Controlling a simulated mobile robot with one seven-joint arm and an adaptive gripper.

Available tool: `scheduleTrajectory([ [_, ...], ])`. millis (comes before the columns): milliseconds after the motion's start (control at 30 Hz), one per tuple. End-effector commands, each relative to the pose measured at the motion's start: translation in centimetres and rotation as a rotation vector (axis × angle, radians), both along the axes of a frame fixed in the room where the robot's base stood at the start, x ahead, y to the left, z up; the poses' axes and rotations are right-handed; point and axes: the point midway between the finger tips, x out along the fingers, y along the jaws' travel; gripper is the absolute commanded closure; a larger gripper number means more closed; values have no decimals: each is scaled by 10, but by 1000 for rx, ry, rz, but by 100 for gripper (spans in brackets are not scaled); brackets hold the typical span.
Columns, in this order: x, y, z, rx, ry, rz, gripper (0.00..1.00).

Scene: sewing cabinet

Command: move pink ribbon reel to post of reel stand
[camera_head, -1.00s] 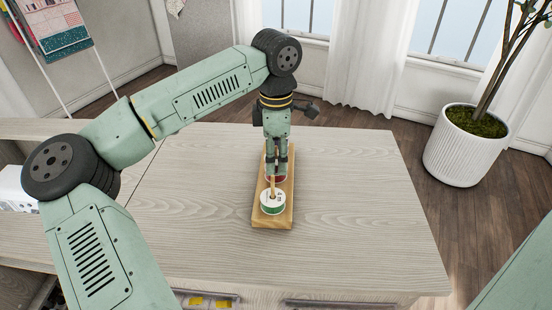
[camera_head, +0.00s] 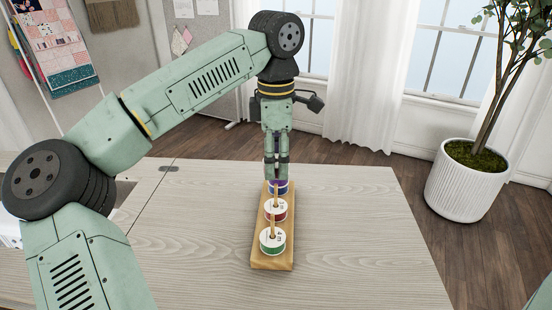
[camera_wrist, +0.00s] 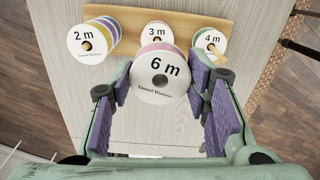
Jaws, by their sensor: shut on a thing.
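My gripper (camera_wrist: 160,85) is shut on the pink ribbon reel (camera_wrist: 160,72), which has a pink rim and a white face marked 6 m. In the head view my gripper (camera_head: 277,172) points down over the far end of the wooden reel stand (camera_head: 270,263). The fingers hide the pink reel there. The stand holds a green reel (camera_head: 272,241) near and a red reel (camera_head: 275,210) in the middle. A purple reel (camera_head: 278,186) shows under the fingers. In the wrist view, the held reel partly covers the 3 m reel (camera_wrist: 157,31). Whether the held reel touches anything below is unclear.
In the wrist view a 2 m reel (camera_wrist: 88,40) tops a multicoloured stack on the left, and a 4 m reel (camera_wrist: 211,41) sits on the right. The grey tabletop (camera_head: 360,235) is bare around the stand. A potted plant (camera_head: 467,185) stands beyond its right edge.

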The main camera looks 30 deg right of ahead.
Motion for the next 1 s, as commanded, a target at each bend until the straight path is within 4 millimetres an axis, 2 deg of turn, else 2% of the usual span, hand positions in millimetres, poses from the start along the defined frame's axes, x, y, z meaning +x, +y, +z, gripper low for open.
scheduleTrajectory([
  [200,-40,31,27,-4,1,-4,78],
  [400,-66,51,33,1,-2,-1,78],
  [667,-69,52,13,2,-1,-1,78],
  [900,-68,52,-21,2,-1,-2,78],
  [1000,-68,52,-14,1,-2,-1,78],
])
